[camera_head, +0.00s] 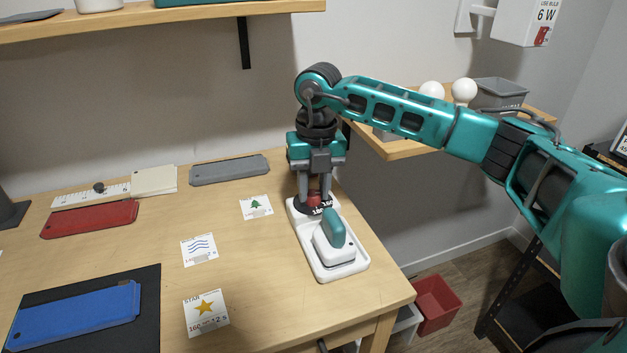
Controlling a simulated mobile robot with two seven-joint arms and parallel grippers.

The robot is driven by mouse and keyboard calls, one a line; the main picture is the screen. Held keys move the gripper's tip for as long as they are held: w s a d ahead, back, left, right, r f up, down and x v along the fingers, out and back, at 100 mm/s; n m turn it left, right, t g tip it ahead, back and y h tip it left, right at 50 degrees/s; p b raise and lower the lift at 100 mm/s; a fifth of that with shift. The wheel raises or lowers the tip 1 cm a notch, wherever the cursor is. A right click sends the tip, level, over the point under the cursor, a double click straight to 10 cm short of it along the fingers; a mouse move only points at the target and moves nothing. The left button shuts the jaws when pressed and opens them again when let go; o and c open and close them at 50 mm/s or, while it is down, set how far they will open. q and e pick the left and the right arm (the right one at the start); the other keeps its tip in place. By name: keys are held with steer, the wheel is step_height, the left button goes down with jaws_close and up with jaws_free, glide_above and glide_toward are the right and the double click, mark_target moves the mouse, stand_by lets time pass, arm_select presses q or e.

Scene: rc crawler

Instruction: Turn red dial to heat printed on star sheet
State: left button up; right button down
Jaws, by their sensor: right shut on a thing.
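A white heat press base (343,267) with a teal-handled iron (334,230) on it stands at the right end of the desk. A red dial (313,201) sits at its far end, above a dark scale whose numbers are too small to read surely. My right gripper (314,196) points down and is shut on the red dial. The star sheet (206,313) lies at the front of the desk, with a yellow star and print that looks like "160" and "12 s". My left gripper is not in view.
A wave sheet (199,250) and a tree sheet (256,207) lie on the desk. A blue slab (75,315) rests on a black mat (149,308). A red slab (89,219), a grey slab (229,170) and a ruler (75,196) lie behind. A red bin (437,304) is on the floor.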

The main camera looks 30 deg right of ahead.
mark_target(317, 193)
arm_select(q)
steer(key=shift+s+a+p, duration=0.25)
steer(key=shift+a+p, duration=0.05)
arm_select(e)
steer(key=shift+m, duration=1)
steer(key=c, duration=0.8)
jaws_free()
arm_select(q)
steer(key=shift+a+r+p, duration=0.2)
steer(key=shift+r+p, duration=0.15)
steer(key=shift+p, duration=0.1)
arm_select(e)
steer(key=r, duration=1.3)
steer(key=shift+s+d, duration=0.15)
steer(key=shift+d, duration=0.1)
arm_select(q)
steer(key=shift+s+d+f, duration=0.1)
